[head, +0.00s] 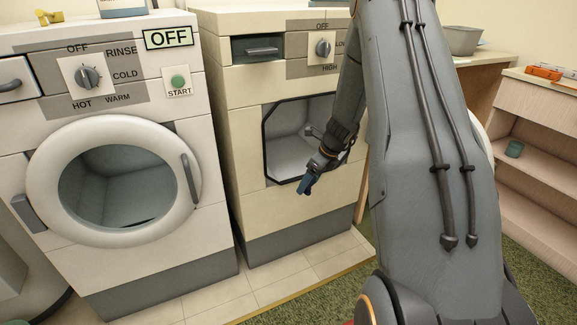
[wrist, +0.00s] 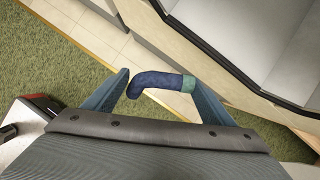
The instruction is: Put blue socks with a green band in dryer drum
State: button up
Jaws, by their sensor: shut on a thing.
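The blue sock with a green band (wrist: 158,82) is held crosswise between the two fingers of my gripper (wrist: 157,78) in the wrist view. The green band is at its right end. In the head view my gripper (head: 308,182) hangs just in front of the lower right part of the dryer opening, outside it; the sock is too small to tell from the fingers there. The dryer drum (head: 290,150) is open, with a pale interior and dark rim. The part of the opening behind my arm is hidden. The drum opening also shows at upper right in the wrist view (wrist: 285,55).
The cream dryer (head: 240,150) stands right of a white washer (head: 60,220) with a closed round door and an OFF sign. A wooden shelf (head: 540,165) is at the right. Pale tiles (head: 290,270) and green carpet (head: 320,295) lie in front.

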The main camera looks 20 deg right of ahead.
aim_at(323, 177)
jog(key=d+f+m+b, duration=0.1)
jog(key=d+m, duration=0.1)
jog(key=w+d+m+h+b, duration=0.1)
jog(key=d, duration=0.1)
jog(key=w+d+f+m+h+b, duration=0.1)
jog(key=d+m, duration=0.1)
jog(key=shift+w+d+f+m+t, duration=0.1)
jog(key=shift+d+f+m+t, duration=0.1)
jog(key=shift+f+m+t, duration=0.1)
jog(key=w, duration=0.4)
jog(key=w+b, duration=0.1)
jog(key=w, duration=0.4)
jog(key=w+b, duration=0.1)
jog(key=w, duration=0.4)
jog(key=shift+w+a, duration=0.15)
jog(key=shift+a, duration=0.1)
jog(key=w, duration=0.1)
jog(key=w+f+b, duration=0.1)
jog(key=w, duration=0.1)
jog(key=shift+w, duration=0.25)
jog(key=shift+f, duration=0.2)
jog(key=shift+f, duration=0.1)
jog(key=shift+f, duration=0.15)
jog(key=o, duration=1.1)
jog(key=shift+c, duration=0.2)
